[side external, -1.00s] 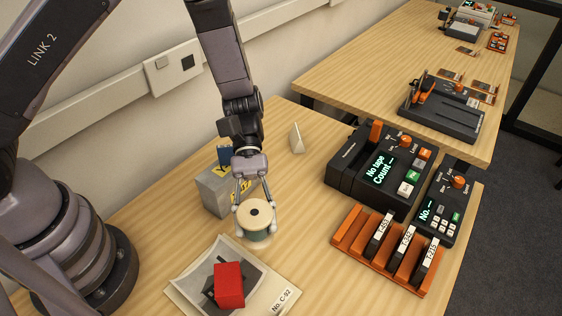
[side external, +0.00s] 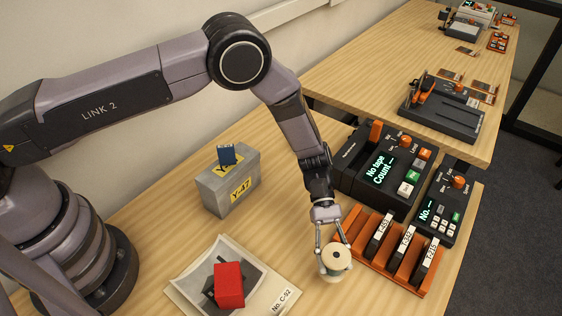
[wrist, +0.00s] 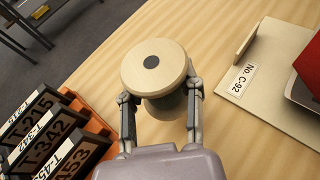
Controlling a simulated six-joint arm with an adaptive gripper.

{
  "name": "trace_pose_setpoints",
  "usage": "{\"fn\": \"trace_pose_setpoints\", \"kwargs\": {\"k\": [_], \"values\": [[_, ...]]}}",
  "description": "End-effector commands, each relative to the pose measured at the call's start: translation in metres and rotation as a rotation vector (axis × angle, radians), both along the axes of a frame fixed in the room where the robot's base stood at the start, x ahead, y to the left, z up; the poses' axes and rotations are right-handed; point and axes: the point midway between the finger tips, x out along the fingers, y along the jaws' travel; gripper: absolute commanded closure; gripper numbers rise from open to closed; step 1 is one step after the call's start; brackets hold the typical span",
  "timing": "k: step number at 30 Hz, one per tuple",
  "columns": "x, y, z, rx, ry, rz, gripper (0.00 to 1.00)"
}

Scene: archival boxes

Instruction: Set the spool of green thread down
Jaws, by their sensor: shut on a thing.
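The spool of green thread (side external: 335,262) has a pale round top flange with a dark centre hole. My gripper (side external: 334,250) is shut on it, one finger on each side. In the wrist view the spool (wrist: 155,66) sits upright between the fingers of my gripper (wrist: 160,108), and its flange hides most of the thread. In the side view it is over the bare table between the tray and the orange rack. I cannot tell whether its base touches the table.
The orange rack (side external: 412,284) with labelled black cassettes stands close on the right. A tray labelled No. C-92 (side external: 262,292) holds a red block (side external: 229,284) at left. A grey box Y-47 (side external: 228,186) stands behind. The "No tape" machine (side external: 345,182) is farther back.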

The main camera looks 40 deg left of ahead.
Motion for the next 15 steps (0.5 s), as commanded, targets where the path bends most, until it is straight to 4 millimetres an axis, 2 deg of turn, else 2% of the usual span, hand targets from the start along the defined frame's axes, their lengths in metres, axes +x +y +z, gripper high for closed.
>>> {"fn": "trace_pose_setpoints", "kwargs": {"k": [5, 10, 15], "values": [[0.005, -0.007, -0.012, 0.000, 0.000, 0.000, 1.00], [0.006, -0.007, -0.036, 0.002, 0.002, 0.000, 1.00], [0.006, -0.007, -0.042, 0.000, 0.000, 0.000, 1.00]]}}
